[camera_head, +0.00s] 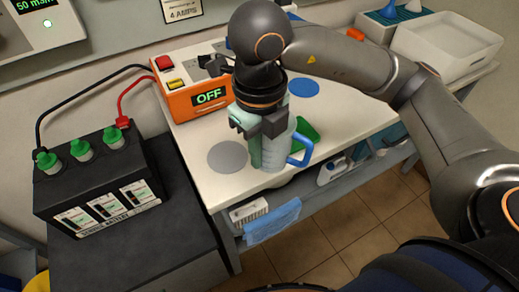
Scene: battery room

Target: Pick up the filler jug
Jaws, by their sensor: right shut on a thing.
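The filler jug (270,152) is pale green and see-through with a blue handle (301,150) on its right. It stands upright at the front part of the white table (200,165). My right gripper (262,124) comes down over the jug from above and is shut on its upper part. The gripper hides the jug's rim. I cannot tell whether the jug's base touches the table. My left gripper is not in view.
An orange charger (205,97) reading OFF stands behind left of the jug. Red and black cables run to a black battery (100,180) with green caps. Grey (227,157) and blue (304,87) discs lie flat. A white tray (446,45) is at far right.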

